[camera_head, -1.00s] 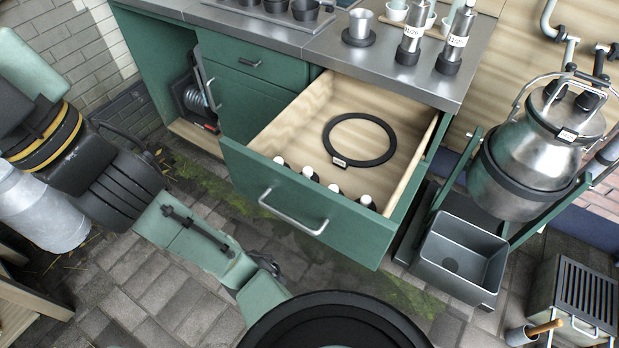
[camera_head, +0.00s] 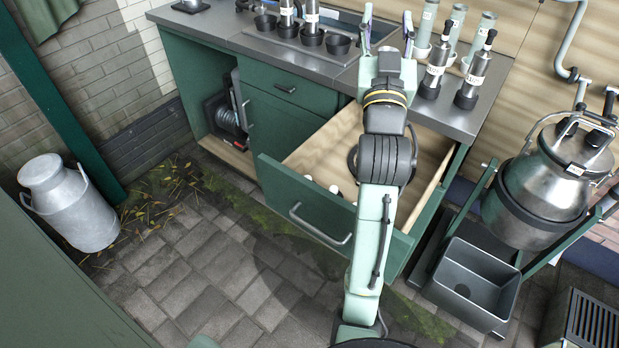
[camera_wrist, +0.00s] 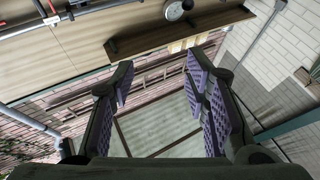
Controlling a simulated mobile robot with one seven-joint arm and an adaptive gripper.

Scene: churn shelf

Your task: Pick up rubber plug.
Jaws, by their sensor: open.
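I cannot pick out a rubber plug for certain in either view. My gripper (camera_head: 387,24) is open and empty, raised in front of the grey worktop (camera_head: 460,118) in the head view. In the wrist view my gripper (camera_wrist: 160,78) has its purple-padded fingers spread, with nothing between them. That view looks toward the walls and a small shelf, not the worktop.
Metal pump bottles (camera_head: 437,68) with black bases stand close right of my gripper. Several black cups (camera_head: 312,40) stand left of it. A steel churn (camera_head: 545,180) and a grey bin (camera_head: 475,280) are at right. A milk can (camera_head: 70,205) stands on open paving at left.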

